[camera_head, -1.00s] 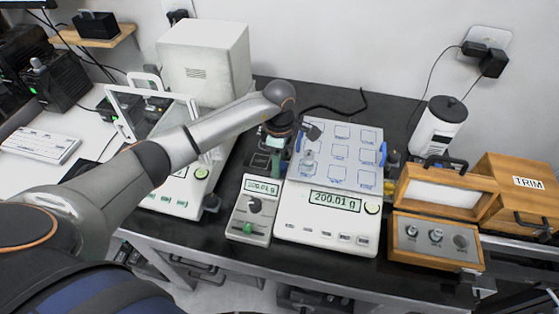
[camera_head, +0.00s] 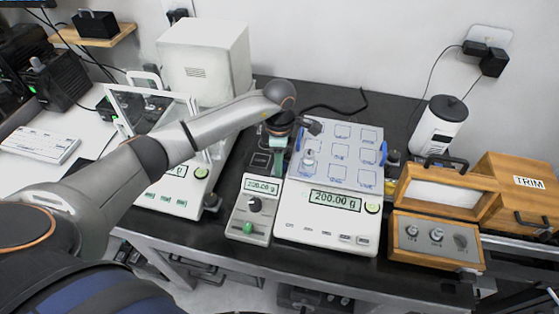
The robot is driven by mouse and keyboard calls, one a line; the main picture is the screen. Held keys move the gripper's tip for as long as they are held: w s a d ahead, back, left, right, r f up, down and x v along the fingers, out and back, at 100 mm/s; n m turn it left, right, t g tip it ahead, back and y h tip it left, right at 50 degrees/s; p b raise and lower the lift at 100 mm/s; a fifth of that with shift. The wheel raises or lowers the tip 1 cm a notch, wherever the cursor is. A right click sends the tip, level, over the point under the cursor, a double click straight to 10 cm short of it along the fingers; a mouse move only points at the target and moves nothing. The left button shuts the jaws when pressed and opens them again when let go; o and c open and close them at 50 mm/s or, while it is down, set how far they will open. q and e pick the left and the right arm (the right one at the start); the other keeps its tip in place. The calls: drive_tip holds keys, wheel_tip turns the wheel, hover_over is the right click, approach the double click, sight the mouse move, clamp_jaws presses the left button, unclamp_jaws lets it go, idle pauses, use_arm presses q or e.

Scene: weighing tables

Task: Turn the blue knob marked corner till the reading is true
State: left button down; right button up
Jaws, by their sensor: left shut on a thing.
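The balance (camera_head: 325,232) stands mid-table, and its display (camera_head: 335,200) reads 200.00 g. Its pale blue pan plate (camera_head: 340,150) is marked with several squares. A small metal weight (camera_head: 309,157) stands upright in a left square. A blue knob (camera_head: 299,141) is at the plate's back left edge, and another blue knob (camera_head: 383,153) is on the right edge. My left gripper (camera_head: 302,129) is at the back left knob and shut on it; the arm and hand partly hide the contact. Any corner marking is too small to read. My right gripper is not in view.
A small grey unit (camera_head: 250,222) with a black dial and green button also shows 200.00 g. A wooden case (camera_head: 437,242) with knobs and a wooden box labelled TRIM (camera_head: 520,188) stand right. A glass-doored balance (camera_head: 170,195) stands left, under my left arm.

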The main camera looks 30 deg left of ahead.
use_arm(q)
drive_tip(key=shift+n, duration=0.5)
drive_tip(key=c, duration=0.7)
unclamp_jaws()
drive_tip(key=shift+c, duration=0.2)
wheel_tip(320, 180, up, 13)
drive_tip(key=b, duration=0.1)
drive_tip(key=shift+f, duration=0.2)
drive_tip(key=shift+s, duration=0.15)
